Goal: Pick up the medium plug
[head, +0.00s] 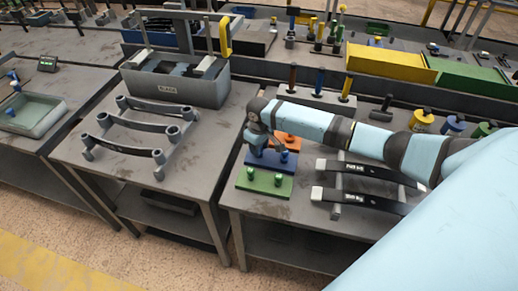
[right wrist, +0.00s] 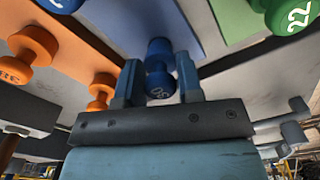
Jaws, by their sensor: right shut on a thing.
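The medium plug looks to be the blue plug (right wrist: 159,72) with pale digits on its end. In the right wrist view it sits between the two fingers of my right gripper (right wrist: 158,82), which is shut on it. In the head view my right gripper (head: 257,150) points down over the blue board (head: 268,162), and the held plug is mostly hidden. Another blue plug (head: 284,157) stands on that board. The blue board also shows in the right wrist view (right wrist: 125,22). I cannot tell whether the held plug touches the board. My left gripper is not in view.
A green board (head: 262,186) with green plugs lies in front, and an orange board (head: 291,142) behind. Black leaf springs (head: 355,197) lie to the right. A grey bin (head: 172,88) and more springs (head: 128,150) occupy the left table.

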